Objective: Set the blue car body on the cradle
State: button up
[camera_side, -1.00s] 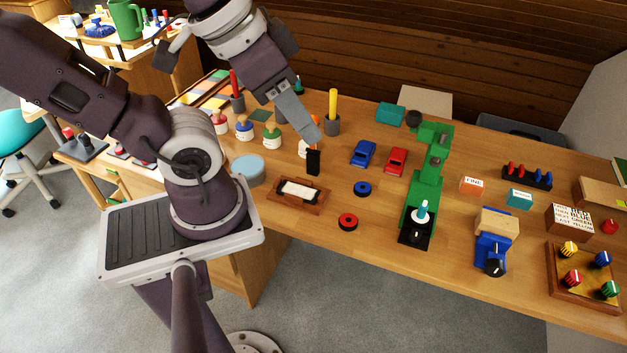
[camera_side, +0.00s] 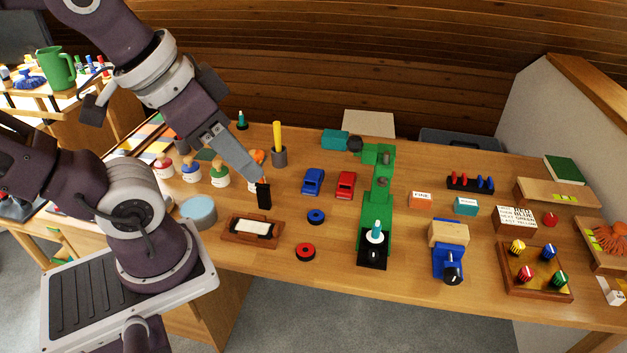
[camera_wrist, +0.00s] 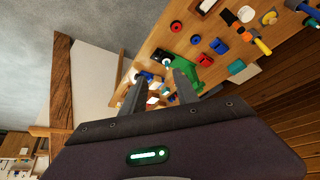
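The blue car body (camera_side: 313,181) sits on the desk left of the red car body (camera_side: 346,185). It also shows in the wrist view (camera_wrist: 219,46). A brown wooden holder with a pale top (camera_side: 231,233) lies nearer the front edge; it may be the cradle, but I cannot tell for sure. My gripper (camera_side: 257,177) is left of the blue car body and apart from it in the side view. In the wrist view its two grey fingers (camera_wrist: 158,88) are spread with nothing held between them.
An upright black piece (camera_side: 264,196) appears close to my fingertips, behind the holder. A blue ring (camera_side: 316,216) and a red ring (camera_side: 305,252) lie in front of the cars.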

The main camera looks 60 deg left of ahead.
jog(key=o, duration=0.8)
jog(key=shift+c, duration=0.2)
